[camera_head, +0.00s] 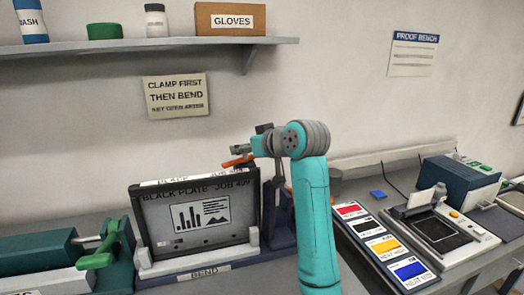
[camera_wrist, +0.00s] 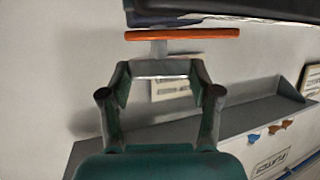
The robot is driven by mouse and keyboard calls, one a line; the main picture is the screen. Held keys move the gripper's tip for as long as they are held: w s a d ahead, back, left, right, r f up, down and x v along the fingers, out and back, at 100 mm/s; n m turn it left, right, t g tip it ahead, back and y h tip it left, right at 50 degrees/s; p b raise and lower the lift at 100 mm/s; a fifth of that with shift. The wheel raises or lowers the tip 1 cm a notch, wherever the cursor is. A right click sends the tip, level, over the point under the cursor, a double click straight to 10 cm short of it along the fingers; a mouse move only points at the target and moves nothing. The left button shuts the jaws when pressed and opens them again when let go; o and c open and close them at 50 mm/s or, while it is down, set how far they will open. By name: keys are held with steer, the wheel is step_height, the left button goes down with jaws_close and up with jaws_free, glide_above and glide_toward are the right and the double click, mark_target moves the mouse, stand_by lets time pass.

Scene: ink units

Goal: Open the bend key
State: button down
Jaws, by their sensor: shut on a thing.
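The plate bender, labelled BEND (camera_head: 204,274), stands on the bench and holds a framed black plate (camera_head: 200,216) upright. An orange bar, which looks like the bend key (camera_head: 237,162), shows at the upper right of the plate, beside my wrist. In the wrist view the orange bar (camera_wrist: 185,34) lies across the top, with a grey stem below it. My gripper (camera_wrist: 160,72) is shut on the key, its fingers just under the bar. The exact contact is hard to see. In the head view, my arm hides part of the bender's right side.
A green clamp device (camera_head: 100,250) stands at the left. Ink swatches (camera_head: 383,246) and a proofing device (camera_head: 440,230) are at the right. A shelf (camera_head: 150,45) with a GLOVES box (camera_head: 230,19) is above. A wall sign (camera_head: 176,96) reads CLAMP FIRST THEN BEND.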

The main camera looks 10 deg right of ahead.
steer(key=shift+a+m+t+h, duration=0.2)
steer(key=shift+m+t+h, duration=0.4)
steer(key=shift+m+h, duration=1.45)
steer(key=shift+h, duration=0.35)
steer(key=shift+c, duration=1.2)
jaws_free()
steer(key=v, duration=1.2)
steer(key=shift+a, duration=0.1)
